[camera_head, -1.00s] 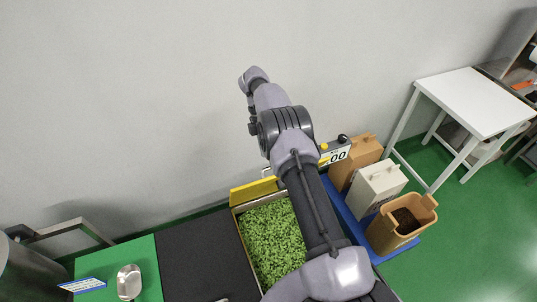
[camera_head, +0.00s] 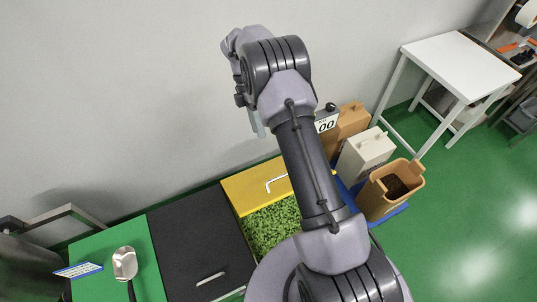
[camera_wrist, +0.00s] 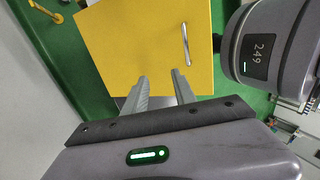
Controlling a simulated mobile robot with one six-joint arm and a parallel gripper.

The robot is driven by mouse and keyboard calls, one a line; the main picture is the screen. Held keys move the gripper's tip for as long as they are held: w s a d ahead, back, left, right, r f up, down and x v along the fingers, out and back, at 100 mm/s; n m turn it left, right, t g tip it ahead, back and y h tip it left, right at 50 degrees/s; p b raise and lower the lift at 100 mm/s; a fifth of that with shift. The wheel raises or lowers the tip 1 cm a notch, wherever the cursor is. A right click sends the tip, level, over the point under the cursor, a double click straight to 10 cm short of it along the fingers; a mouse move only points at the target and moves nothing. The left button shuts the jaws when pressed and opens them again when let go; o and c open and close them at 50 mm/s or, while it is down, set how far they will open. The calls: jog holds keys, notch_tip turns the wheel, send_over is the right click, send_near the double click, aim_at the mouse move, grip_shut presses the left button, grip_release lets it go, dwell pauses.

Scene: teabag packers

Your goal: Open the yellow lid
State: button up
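The yellow lid (camera_head: 240,187) is at the far end of the bin of green leaves (camera_head: 270,226) in the head view. Its handled face shows, and leaves are visible in front of it. My arm hides its right part. Its silver handle (camera_head: 275,183) is free of my fingers. The wrist view shows the lid (camera_wrist: 140,45) and handle (camera_wrist: 185,44) beyond my gripper (camera_wrist: 160,76). My fingers are apart and empty. I cannot tell whether they touch the lid. In the head view, one finger shows near the wall above the lid.
A closed dark lid (camera_head: 195,250) lies left of the bin. A green surface (camera_head: 95,245) carries a metal scoop (camera_head: 125,263). Tan and white containers (camera_head: 366,152) stand to the right. A white table (camera_head: 460,62) stands farther right, and the grey wall is close behind.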

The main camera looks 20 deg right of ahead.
jog(key=s+a+r+b, duration=0.1)
jog(key=s, duration=1.1)
jog(key=shift+s+a+r, duration=0.15)
jog(key=shift+s+a, duration=0.1)
jog(key=shift+a, duration=0.05)
jog(key=shift+b, duration=0.3)
